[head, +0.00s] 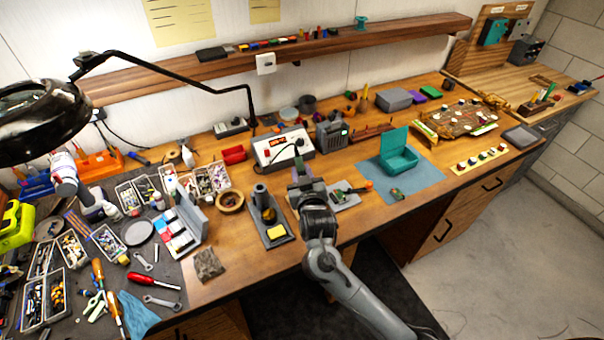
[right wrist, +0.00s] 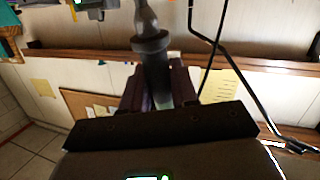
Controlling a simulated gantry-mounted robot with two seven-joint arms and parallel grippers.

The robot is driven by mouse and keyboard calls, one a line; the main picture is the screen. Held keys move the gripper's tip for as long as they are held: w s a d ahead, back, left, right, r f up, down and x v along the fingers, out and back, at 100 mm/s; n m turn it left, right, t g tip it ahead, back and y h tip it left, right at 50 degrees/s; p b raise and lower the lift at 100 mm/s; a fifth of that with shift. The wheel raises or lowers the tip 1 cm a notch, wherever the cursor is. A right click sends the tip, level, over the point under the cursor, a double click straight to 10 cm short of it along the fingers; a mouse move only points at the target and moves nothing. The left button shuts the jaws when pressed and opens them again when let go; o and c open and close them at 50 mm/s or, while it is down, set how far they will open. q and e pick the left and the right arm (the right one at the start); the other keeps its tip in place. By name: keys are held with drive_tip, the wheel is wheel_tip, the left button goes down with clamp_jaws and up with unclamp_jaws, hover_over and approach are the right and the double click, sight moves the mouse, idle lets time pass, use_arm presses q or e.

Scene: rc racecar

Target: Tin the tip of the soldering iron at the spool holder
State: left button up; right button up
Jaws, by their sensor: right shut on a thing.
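My right gripper (head: 306,184) is above the front middle of the bench in the head view. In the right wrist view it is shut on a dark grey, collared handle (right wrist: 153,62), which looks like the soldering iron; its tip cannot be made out. The iron's stand (head: 276,233), with a yellow sponge and brass wool, is just left of the gripper. The soldering station (head: 272,155) is behind it. A teal spool (head: 361,22) stands on the shelf; I cannot tell whether it belongs to the spool holder. My left gripper is not in view.
A small board on a grey pad (head: 345,200) lies right of the gripper. A teal open box (head: 398,160) sits on a blue mat (head: 428,182). Parts trays and tools crowd the left. The magnifier lamp (head: 40,115) overhangs the far left, its arm reaching behind the station.

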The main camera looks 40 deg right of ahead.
drive_tip(key=shift+f, duration=1.1)
idle(3.1)
drive_tip(key=shift+p, duration=0.65)
idle(3.1)
